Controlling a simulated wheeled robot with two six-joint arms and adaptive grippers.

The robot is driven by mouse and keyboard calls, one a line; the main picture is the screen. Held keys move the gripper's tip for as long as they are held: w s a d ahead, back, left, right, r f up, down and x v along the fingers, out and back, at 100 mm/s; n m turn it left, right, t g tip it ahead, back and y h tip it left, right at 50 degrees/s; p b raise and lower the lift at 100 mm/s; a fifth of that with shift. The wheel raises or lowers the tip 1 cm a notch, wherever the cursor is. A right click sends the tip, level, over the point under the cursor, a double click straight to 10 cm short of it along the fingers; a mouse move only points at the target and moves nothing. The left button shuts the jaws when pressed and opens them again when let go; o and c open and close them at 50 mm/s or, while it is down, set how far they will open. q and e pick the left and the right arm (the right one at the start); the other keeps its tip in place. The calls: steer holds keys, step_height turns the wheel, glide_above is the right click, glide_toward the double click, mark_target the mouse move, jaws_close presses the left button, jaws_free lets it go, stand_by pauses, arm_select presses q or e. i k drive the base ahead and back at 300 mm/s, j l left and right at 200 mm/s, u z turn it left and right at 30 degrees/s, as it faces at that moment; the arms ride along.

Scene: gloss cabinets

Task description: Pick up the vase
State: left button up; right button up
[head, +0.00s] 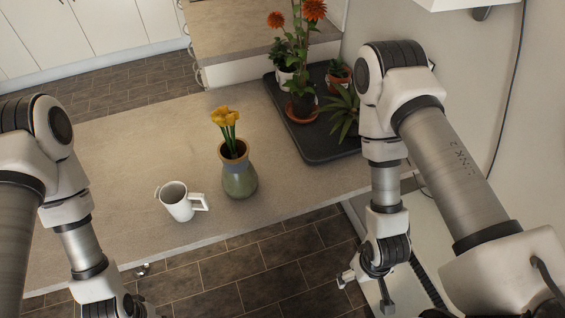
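The vase (239,180) is green with a greyish upper band and a brown rim, and it holds yellow flowers (225,117). It stands upright on the counter, near the front edge. My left arm comes in from the left, and its gripper end is cut off at the bottom of the picture, left of the vase. My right gripper (373,290) hangs low at the right, beyond the counter's front edge and apart from the vase. Its fingers are small and partly hidden, so I cannot tell their opening.
A white mug (180,201) stands just left of the vase, handle to the right. A black tray (318,150) with several potted plants is behind and right. The counter (125,150) is clear at left. A wall bounds the right; white cabinets (85,30) stand behind.

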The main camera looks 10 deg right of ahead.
mark_target(239, 178)
steer(key=k+j+z, duration=0.15)
steer(key=z, duration=0.35)
steer(key=k+j+z, duration=0.2)
steer(key=z, duration=0.25)
steer(key=k+j+z, duration=0.1)
steer(key=z, duration=0.4)
steer(key=k, duration=0.1)
